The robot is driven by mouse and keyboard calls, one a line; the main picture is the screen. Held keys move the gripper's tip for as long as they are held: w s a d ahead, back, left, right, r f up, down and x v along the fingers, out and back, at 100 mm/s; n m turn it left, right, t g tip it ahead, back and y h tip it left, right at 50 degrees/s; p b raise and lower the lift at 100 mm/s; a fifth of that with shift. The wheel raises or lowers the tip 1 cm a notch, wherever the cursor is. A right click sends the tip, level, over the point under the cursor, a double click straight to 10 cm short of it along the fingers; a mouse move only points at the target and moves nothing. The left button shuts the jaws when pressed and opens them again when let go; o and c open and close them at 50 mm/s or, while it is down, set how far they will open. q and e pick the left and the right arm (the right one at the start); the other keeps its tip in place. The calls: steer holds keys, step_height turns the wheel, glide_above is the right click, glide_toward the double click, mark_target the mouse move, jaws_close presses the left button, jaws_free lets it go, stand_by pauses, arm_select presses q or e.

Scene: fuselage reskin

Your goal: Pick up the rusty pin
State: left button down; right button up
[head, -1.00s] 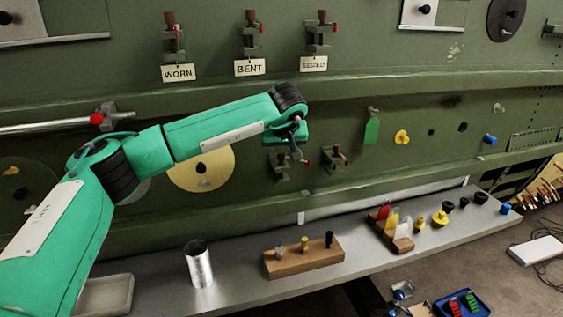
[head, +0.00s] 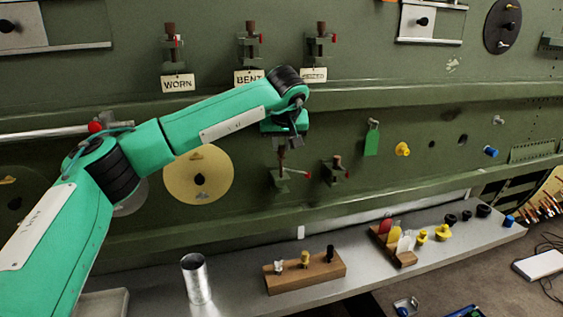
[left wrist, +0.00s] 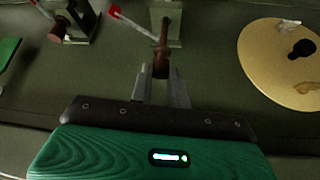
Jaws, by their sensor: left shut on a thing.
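The rusty pin (left wrist: 161,55) is a brown, rust-coloured rod between the fingertips of my left gripper (left wrist: 160,88) in the left wrist view. In the head view my left gripper (head: 283,143) points down, shut on the pin (head: 281,157), which shows just below the fingers. The grey clamp (head: 280,179) with a red-tipped lever is directly below the pin. I cannot tell whether the pin's far end is still inside the clamp. My right gripper is not in view.
A second clamp (head: 336,173) with a rusty top stands close on the right. Three clamps hang above over tags, including WORN (head: 178,83) and BENT. A yellow disc (head: 198,176) is left. A wooden block (head: 306,273) and a metal cup (head: 196,279) stand on the shelf below.

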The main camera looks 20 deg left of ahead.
arm_select(q)
steer(key=s+d+r+b, duration=0.1)
steer(key=s+d+b, duration=0.2)
steer(key=s, duration=0.5)
steer(key=s+d+b, duration=0.3)
steer(key=s+d, duration=0.1)
steer(key=s, duration=0.4)
steer(key=shift+s+r+b, duration=0.3)
steer(key=shift+r+b, duration=0.05)
